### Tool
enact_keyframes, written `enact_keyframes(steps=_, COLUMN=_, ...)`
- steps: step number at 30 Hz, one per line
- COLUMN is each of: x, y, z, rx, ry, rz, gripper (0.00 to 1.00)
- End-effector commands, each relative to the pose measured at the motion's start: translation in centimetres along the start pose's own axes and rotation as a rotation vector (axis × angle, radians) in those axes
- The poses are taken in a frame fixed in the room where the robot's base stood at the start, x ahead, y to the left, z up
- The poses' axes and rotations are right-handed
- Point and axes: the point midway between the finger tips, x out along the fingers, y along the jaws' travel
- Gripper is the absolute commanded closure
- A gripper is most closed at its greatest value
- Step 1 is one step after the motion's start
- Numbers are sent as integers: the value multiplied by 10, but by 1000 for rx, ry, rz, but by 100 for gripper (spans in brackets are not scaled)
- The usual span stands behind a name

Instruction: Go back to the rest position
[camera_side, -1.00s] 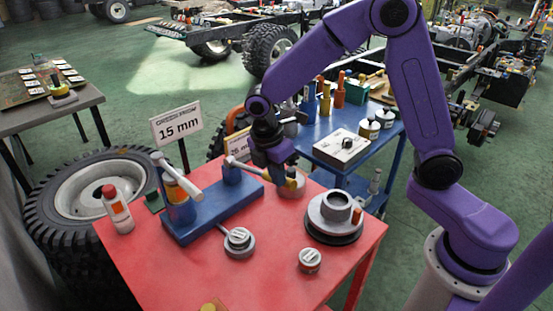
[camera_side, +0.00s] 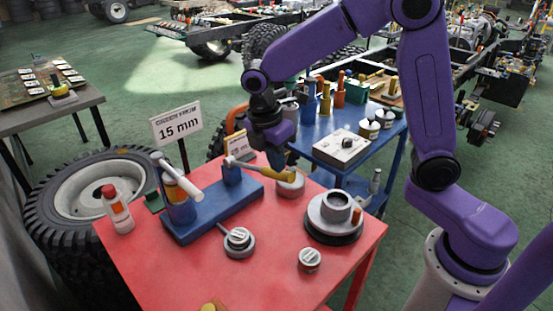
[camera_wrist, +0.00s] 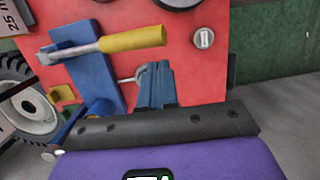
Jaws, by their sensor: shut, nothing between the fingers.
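My gripper (camera_side: 279,160) is over the far part of the red table (camera_side: 280,265), fingers pointing down. Its fingers (camera_wrist: 155,85) are shut with nothing between them in the wrist view. A tool with a yellow handle (camera_side: 276,174) lies across the blue stand (camera_side: 212,212), just below and beside the fingertips; the handle (camera_wrist: 133,40) also shows in the wrist view. In the side view I cannot tell the exact gap between fingertips and handle. My gripper holds nothing.
A grey ring part (camera_side: 334,213) on a dark base, a small labelled tin (camera_side: 309,260) and a round grey part (camera_side: 239,242) stand on the red table. A red-capped bottle (camera_side: 117,210) is at its left. A blue cart (camera_side: 375,150) with bottles and a grey box is behind.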

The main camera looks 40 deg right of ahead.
Motion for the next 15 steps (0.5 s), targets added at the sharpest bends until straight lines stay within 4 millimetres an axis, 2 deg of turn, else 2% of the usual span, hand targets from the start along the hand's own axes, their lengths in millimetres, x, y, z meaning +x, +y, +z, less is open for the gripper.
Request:
enact_keyframes(steps=10, x=0, y=-2, z=0, rx=3, ry=2, rz=2, gripper=100)
enact_keyframes(steps=15, x=-4, y=-25, z=1, rx=45, ry=21, rz=19, gripper=100)
